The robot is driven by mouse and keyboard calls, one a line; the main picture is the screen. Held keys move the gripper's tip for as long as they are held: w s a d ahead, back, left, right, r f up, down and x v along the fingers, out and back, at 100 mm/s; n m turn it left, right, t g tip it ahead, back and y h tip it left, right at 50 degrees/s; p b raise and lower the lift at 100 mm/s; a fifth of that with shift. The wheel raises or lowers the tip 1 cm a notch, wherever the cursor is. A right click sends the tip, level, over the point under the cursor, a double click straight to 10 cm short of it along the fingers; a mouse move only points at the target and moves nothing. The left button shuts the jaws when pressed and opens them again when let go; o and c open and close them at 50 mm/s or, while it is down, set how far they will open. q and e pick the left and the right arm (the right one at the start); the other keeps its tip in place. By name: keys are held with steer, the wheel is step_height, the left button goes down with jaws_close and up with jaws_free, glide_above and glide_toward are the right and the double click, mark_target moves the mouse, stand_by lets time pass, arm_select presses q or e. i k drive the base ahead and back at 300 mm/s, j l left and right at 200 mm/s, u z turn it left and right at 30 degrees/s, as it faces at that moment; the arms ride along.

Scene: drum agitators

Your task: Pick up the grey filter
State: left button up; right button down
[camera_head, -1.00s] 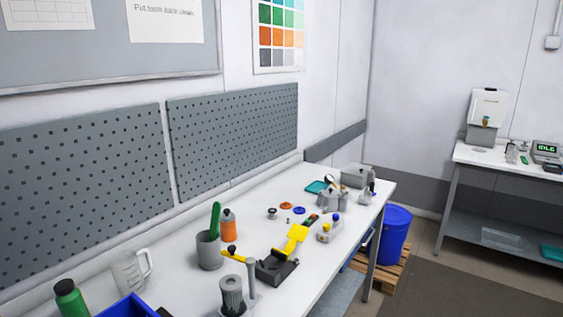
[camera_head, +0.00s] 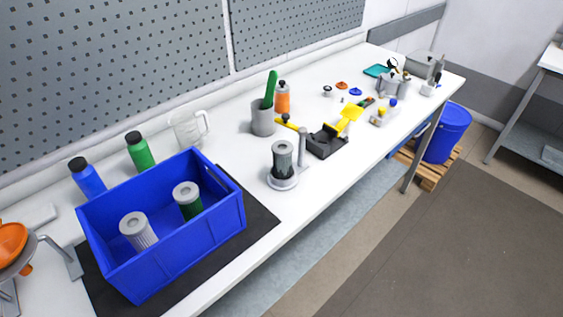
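A blue bin (camera_head: 180,262) stands on a black mat at the near left of the bench. A light grey pleated filter (camera_head: 139,232) stands in its left part, with its round cap upward. A dark green filter (camera_head: 189,208) with a grey cap stands in the bin to its right. The lower ends of both are hidden by the bin's front wall. A darker grey ribbed cylinder (camera_head: 283,160) stands on a round pale base beside a short post, right of the bin. Neither of my grippers is in view.
Blue (camera_head: 88,180) and green (camera_head: 140,153) bottles and a clear jug (camera_head: 187,130) stand behind the bin. An orange part (camera_head: 10,243) with grey metal is at the left edge. A black-and-yellow device (camera_head: 326,143) and small parts lie farther right. The bench's front right strip is clear.

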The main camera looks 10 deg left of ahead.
mark_target(283, 150)
steer(key=u, duration=0.4)
steer(key=i+l+u, duration=0.1)
steer(key=l+u, duration=0.15)
steer(key=u, duration=0.2)
steer(key=l+u, duration=0.25)
steer(key=u, duration=0.15)
steer(key=i+l+u, duration=0.1)
steer(key=l+u, duration=0.2)
steer(key=u, duration=0.15)
steer(key=l+u, duration=0.3)
steer(key=u, duration=0.15)
